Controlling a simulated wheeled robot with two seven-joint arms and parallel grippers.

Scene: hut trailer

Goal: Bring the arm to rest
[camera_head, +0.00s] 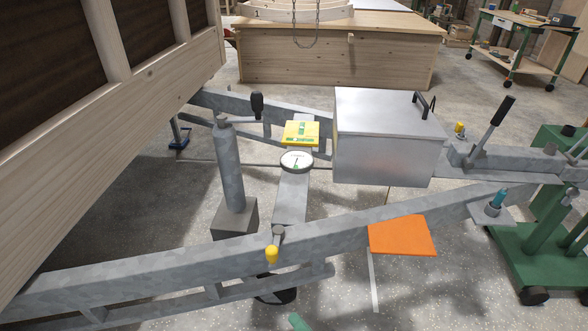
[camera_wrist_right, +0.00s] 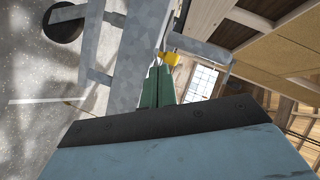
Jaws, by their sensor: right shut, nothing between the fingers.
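My right gripper (camera_head: 299,322) shows only as a small green tip at the bottom edge of the head view. In the right wrist view its two green fingers (camera_wrist_right: 157,88) are together, with nothing between them. A yellow-ended crank handle (camera_head: 272,254) on the near grey steel beam (camera_head: 180,262) is up and left of that tip. In the right wrist view the yellow knob (camera_wrist_right: 172,58) appears just beyond the fingertips; I cannot tell whether they touch. My left gripper is not in view.
A grey jack post (camera_head: 229,165) with a black handle, a round dial (camera_head: 296,161) and a metal box (camera_head: 388,140) stand among the beams. An orange plate (camera_head: 402,236) lies right of the gripper. The wooden hut wall (camera_head: 120,110) rises at left. Open floor shows at bottom right.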

